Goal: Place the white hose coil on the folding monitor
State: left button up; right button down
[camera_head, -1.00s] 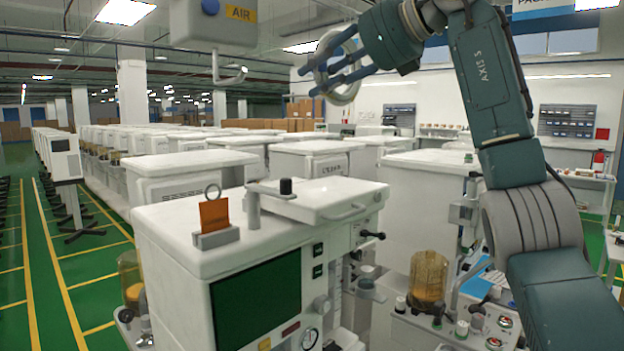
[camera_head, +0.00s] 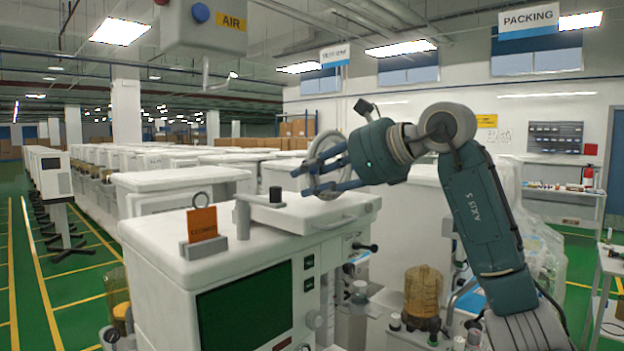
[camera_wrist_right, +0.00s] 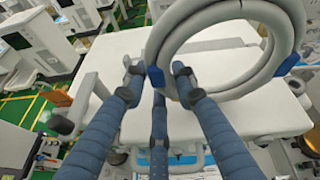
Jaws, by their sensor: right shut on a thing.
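The white hose coil (camera_head: 314,152) is held upright in my right gripper (camera_head: 304,182), above the top of the nearest anaesthesia cart. The gripper's blue fingers are shut on it. In the right wrist view the coil (camera_wrist_right: 288,38) stands at the fingers (camera_wrist_right: 158,80), at the upper right. The folding monitor appears to be the flat white panel (camera_head: 318,214) with a front handle, lying on the cart top. It lies below the coil, and it also shows under the fingers in the wrist view (camera_wrist_right: 262,118). A gap between coil and panel is hard to judge. My left gripper is not in view.
A dark knob (camera_head: 275,195) on a white arm stands at the panel's left end. An orange card (camera_head: 202,222) in a grey holder stands further left on the cart top (camera_head: 150,225). An amber canister (camera_head: 423,290) is at the right. More carts stand behind.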

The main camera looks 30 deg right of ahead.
jog(key=shift+s+f, duration=0.1)
jog(key=c, duration=1.4)
grip_release()
jog(key=shift+r, duration=0.2)
jog(key=b+v, duration=0.2)
jog(key=v, duration=1)
